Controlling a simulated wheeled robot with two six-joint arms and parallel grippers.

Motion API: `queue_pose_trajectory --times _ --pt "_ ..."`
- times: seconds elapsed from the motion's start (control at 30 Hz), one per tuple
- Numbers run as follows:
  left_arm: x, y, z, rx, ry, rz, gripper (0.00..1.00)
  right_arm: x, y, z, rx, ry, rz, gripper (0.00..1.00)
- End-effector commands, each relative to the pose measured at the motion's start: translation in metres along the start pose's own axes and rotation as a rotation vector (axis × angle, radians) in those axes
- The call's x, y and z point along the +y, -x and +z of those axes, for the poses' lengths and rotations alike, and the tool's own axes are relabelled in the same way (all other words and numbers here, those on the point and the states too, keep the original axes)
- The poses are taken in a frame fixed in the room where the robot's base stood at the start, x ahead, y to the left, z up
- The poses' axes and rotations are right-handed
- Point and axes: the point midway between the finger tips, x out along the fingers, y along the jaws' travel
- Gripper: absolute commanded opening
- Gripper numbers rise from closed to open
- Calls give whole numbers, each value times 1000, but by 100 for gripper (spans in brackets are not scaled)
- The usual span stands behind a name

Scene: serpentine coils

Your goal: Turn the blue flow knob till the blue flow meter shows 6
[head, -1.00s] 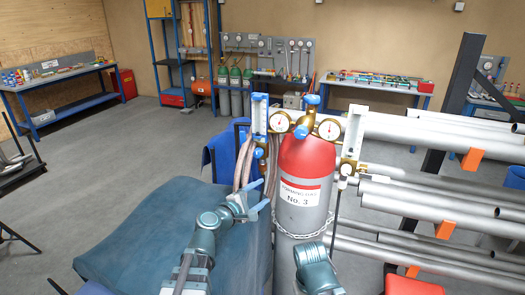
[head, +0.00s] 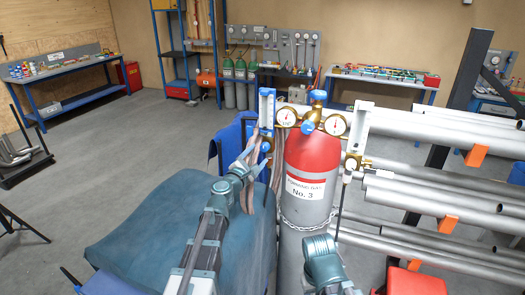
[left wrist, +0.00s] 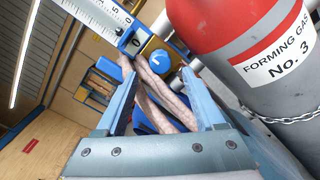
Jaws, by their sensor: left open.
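The blue flow meter (head: 267,108) is an upright tube with a scale, left of the gauges on the red-topped forming gas cylinder (head: 311,165). Its scale (left wrist: 98,14) shows at the top of the left wrist view; the reading is too small to tell. The blue flow knob (left wrist: 161,63), with a white mark, sits on a brass block below the scale. My left gripper (left wrist: 160,92) is open, its fingers pointing at the knob, which shows just beyond and between the tips, apart from them. In the head view the left gripper (head: 256,157) partly hides the knob. My right gripper is not in view.
Brownish hoses (left wrist: 165,95) hang below the knob, between my left fingers in the picture. A second meter (head: 357,130) stands right of the gauges. A chain (head: 305,223) rings the cylinder. Steel pipes (head: 440,200) lie on a rack at right.

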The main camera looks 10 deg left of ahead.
Motion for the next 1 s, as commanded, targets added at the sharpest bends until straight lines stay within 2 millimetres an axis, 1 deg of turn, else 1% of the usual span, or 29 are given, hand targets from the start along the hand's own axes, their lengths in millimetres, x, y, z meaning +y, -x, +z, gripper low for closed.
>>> queue_pose_trajectory --times 0.03,0.1,0.3,0.43,0.73,0.77,0.9,0.97,1.0 --pt "0 -14 0 -1 0 -1 70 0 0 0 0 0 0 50" --pt "0 -24 0 -1 0 -1 70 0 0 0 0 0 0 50" --pt "0 -44 0 0 0 -1 70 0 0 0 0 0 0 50" --pt "0 -49 0 0 -1 -1 70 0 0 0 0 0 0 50" --pt "0 -50 0 0 -1 -1 70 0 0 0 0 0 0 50" --pt "0 -50 0 0 -1 -1 67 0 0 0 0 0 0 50" --pt "0 -50 0 0 -1 -1 42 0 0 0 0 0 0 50" --pt "0 -50 0 0 -1 -1 31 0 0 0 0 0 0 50" --pt "0 -50 0 0 -1 -1 24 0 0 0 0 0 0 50"
